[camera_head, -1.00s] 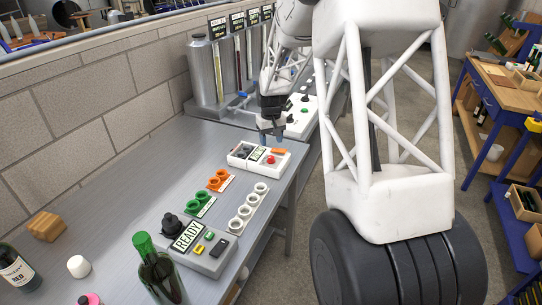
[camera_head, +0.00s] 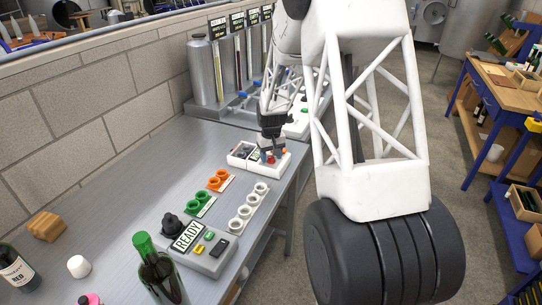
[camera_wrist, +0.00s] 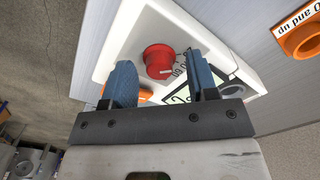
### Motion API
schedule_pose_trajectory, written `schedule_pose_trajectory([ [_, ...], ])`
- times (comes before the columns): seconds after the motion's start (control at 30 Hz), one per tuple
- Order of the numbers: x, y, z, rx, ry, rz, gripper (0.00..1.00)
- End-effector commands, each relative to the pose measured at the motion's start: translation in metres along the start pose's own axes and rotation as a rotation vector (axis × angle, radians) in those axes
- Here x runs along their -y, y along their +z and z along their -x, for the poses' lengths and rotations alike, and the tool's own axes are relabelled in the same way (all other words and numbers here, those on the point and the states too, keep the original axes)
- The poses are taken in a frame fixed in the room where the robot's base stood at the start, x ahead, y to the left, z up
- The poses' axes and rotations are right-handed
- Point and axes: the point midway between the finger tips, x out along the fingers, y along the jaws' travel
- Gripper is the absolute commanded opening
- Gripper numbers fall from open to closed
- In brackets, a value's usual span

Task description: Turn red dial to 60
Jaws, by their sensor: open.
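The red dial (camera_wrist: 159,62) sits on the white control box (camera_wrist: 122,45) in the wrist view, with a pale pointer line and black scale marks at its lower right. Its exact setting is too small to read. My gripper (camera_wrist: 163,75) is open, with its blue fingers apart on either side of the dial's near part. I cannot tell whether a finger touches it. In the head view my gripper (camera_head: 271,150) is over the right part of the white box (camera_head: 240,155), where a bit of the red dial (camera_head: 268,158) shows below it.
On the bench (camera_head: 130,180) stand orange rings (camera_head: 219,180), green rings (camera_head: 200,204), white rings (camera_head: 249,208) and a box reading READY (camera_head: 187,236). A green-capped bottle (camera_head: 158,275) is at the front.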

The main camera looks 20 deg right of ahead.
Motion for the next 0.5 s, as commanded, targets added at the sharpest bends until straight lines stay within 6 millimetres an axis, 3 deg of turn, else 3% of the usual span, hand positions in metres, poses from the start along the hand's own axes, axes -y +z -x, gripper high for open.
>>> schedule_pose_trajectory([
  [0.17,0.0000,0.0001,0.0001,0.000,0.000,0.000,0.50],
  [0.4,0.0001,0.0002,0.0001,0.001,0.000,0.000,0.13],
  [0.5,0.0002,0.0001,0.0001,0.001,0.000,0.000,0.04],
])
